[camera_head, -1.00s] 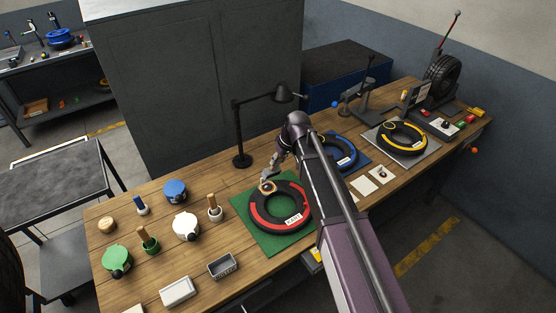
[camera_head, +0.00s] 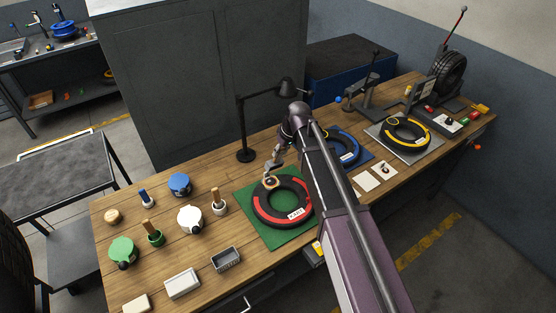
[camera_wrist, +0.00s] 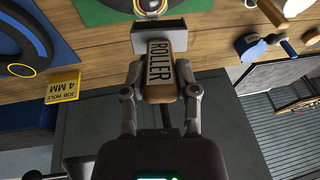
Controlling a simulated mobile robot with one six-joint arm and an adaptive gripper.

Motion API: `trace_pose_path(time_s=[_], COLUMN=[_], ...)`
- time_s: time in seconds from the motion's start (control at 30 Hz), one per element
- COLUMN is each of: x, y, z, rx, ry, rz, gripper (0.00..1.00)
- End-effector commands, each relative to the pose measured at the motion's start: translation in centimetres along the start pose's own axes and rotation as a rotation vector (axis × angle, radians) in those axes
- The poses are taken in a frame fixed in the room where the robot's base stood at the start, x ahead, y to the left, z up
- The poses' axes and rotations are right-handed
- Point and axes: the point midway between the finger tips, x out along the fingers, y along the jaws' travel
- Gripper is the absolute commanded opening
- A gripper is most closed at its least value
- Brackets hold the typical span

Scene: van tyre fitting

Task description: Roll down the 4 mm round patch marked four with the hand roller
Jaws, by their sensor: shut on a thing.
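My gripper (camera_wrist: 161,100) is shut on the hand roller (camera_wrist: 160,68), a block-like handle lettered ROLLER. In the head view my gripper (camera_head: 271,176) is over the far rim of the black and red tyre piece (camera_head: 283,202) on a green mat (camera_head: 255,228). In the wrist view a ringed, multicoloured round spot (camera_wrist: 150,6) shows at the top, beyond the roller's head. I cannot make out a number on it, nor tell whether the roller touches it. A yellow tag (camera_wrist: 62,88) reads JOB HOLE 4 MM.
A desk lamp (camera_head: 246,130) stands behind the green mat. Blue (camera_head: 343,146) and yellow (camera_head: 404,133) tyre pieces lie to the right. Pots, including a green one (camera_head: 122,250), a grey tray (camera_head: 226,258) and a white box (camera_head: 182,283) stand at left.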

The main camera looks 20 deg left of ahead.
Motion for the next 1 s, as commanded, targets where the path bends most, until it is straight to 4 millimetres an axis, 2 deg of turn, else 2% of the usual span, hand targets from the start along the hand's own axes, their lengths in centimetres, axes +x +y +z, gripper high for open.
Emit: trace_pose_path(time_s=[0.5, 1.0], x=[-3.1, -3.3], y=[-1.9, -2.3], z=[-4.8, -5.2], rx=[0.004, 0.009], ry=[-0.239, -0.281], rz=[0.119, 0.147], gripper=[0.0, 0.0])
